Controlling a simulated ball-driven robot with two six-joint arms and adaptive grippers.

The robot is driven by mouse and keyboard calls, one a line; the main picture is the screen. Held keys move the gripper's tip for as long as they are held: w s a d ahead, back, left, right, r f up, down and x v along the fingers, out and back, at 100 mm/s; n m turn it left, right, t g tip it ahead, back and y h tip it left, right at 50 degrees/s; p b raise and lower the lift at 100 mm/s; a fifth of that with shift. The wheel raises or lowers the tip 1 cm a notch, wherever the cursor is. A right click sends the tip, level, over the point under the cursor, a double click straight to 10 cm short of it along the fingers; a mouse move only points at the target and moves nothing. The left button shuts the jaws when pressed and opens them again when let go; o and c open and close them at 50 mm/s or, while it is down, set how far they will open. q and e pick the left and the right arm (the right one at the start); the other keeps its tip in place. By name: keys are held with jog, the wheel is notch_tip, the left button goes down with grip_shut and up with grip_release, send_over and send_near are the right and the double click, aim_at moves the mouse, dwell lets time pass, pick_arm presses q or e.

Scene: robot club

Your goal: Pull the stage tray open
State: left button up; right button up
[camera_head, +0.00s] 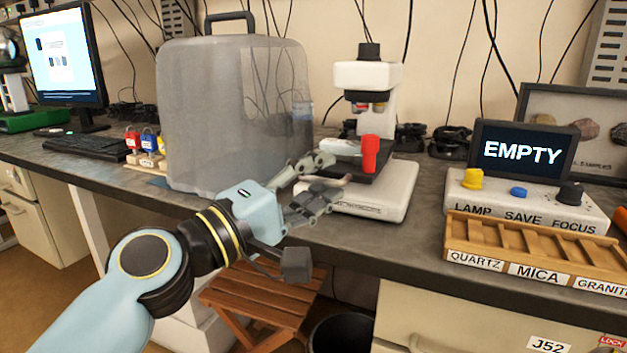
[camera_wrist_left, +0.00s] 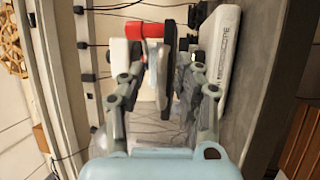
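The white microscope (camera_head: 368,75) stands on the bench with a black stage (camera_head: 385,165) over its pale base. A red cylinder (camera_head: 370,152) stands upright at the stage; it also shows at the top of the left wrist view (camera_wrist_left: 152,30). A thin pale curved piece, perhaps the tray's pull (camera_head: 338,181), sticks out at the stage's left. My left gripper (camera_head: 325,177) is at this side, its fingers apart. In the left wrist view a pale piece (camera_wrist_left: 160,80) lies between the fingers; I cannot tell whether they touch it. My right gripper is not in view.
A large translucent cover (camera_head: 225,115) with a handle stands close behind my left gripper. To the right are a control box (camera_head: 530,200) with an "EMPTY" screen (camera_head: 522,151) and a labelled wooden rack (camera_head: 530,250). A wooden stool (camera_head: 265,300) is below the bench edge.

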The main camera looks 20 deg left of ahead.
pick_arm(q)
jog(key=v, duration=0.7)
jog(key=shift+s, duration=0.2)
jog(key=shift+a, duration=0.1)
jog(key=w+a+f+g+y, duration=0.1)
jog(key=a+f+g+y, duration=0.1)
jog(key=f, duration=0.8)
jog(key=a+f+g+y, duration=0.1)
jog(key=a+f+y, duration=0.1)
jog(key=f, duration=0.9)
jog(key=s+a+f+m+g+y, duration=0.1)
jog(key=s+f+m+g, duration=0.2)
jog(key=f, duration=0.7)
jog(key=s+a+f+g+y, duration=0.1)
jog(key=s+a+f+g, duration=0.1)
jog(key=s+f, duration=0.5)
jog(key=s+a+f+m+g+y, duration=0.2)
jog(key=s+f+m+g, duration=0.25)
jog(key=s+f, duration=1.05)
jog(key=s+a+f+m+g, duration=0.1)
jog(key=s+f, duration=0.3)
jog(key=s, duration=0.4)
jog(key=s+a+f+m+g+y, duration=0.1)
jog(key=s+f+m+g, duration=0.3)
jog(key=s, duration=0.4)
jog(key=shift+s, duration=0.25)
